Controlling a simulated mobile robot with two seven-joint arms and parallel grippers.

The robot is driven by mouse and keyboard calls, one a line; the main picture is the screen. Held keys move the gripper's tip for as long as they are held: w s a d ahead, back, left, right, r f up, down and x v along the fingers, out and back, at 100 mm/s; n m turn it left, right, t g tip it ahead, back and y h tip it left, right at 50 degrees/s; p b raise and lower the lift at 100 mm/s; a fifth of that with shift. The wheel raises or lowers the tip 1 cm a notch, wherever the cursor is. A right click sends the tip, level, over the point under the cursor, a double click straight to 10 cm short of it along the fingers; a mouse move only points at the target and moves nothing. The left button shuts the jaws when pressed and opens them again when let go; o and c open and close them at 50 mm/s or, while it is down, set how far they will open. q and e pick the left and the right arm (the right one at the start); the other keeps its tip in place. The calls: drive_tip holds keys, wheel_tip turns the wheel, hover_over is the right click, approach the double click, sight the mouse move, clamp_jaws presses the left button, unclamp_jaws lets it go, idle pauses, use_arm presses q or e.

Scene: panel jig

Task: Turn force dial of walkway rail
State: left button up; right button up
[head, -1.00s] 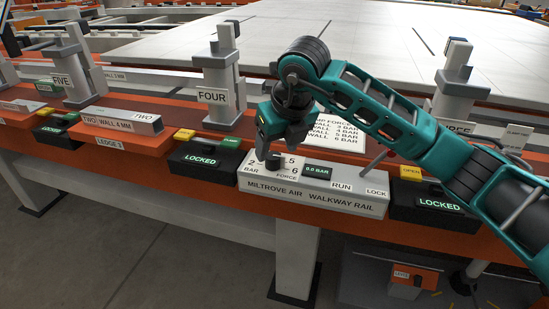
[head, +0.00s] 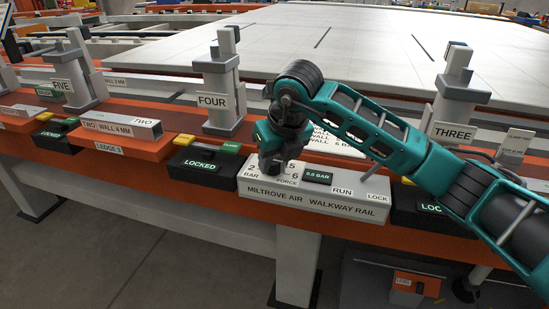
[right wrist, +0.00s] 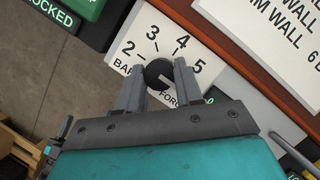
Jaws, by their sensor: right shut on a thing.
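The walkway rail panel is a light grey box (head: 312,203) labelled "MILTROVE AIR WALKWAY RAIL" on the orange beam. Its force dial, a dark round knob (right wrist: 158,72), sits in a printed scale with 2, 3, 4 and 5 visible in the right wrist view. My right gripper (right wrist: 158,76) is shut on the dial, one finger on each side; in the head view it comes down on the panel's left part (head: 272,166). A small display (head: 318,177) reads about 5.5 BAR, digits small. My left gripper is not in view.
A locked black clamp box (head: 200,165) stands left of the panel, another (head: 432,210) right of it, partly behind my arm. A white force card (head: 325,140) lies behind the panel. Upright posts marked FOUR (head: 222,85) and THREE (head: 455,100) stand behind.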

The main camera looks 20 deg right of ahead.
drive_tip(key=c, duration=0.3)
drive_tip(key=shift+d+n, duration=0.1)
drive_tip(key=shift+n, duration=0.2)
drive_tip(key=n+y, duration=0.1)
drive_tip(key=n, duration=0.2)
drive_tip(key=shift+w+d+r+g, duration=0.1)
drive_tip(key=shift+g, duration=0.2)
drive_tip(key=n+y, duration=0.1)
drive_tip(key=n, duration=0.2)
drive_tip(key=shift+n+g+y+p, duration=0.3)
drive_tip(key=shift+n+g+p, duration=0.1)
drive_tip(key=shift+w+n, duration=0.1)
drive_tip(key=shift+n, duration=0.6)
drive_tip(key=o, duration=1)
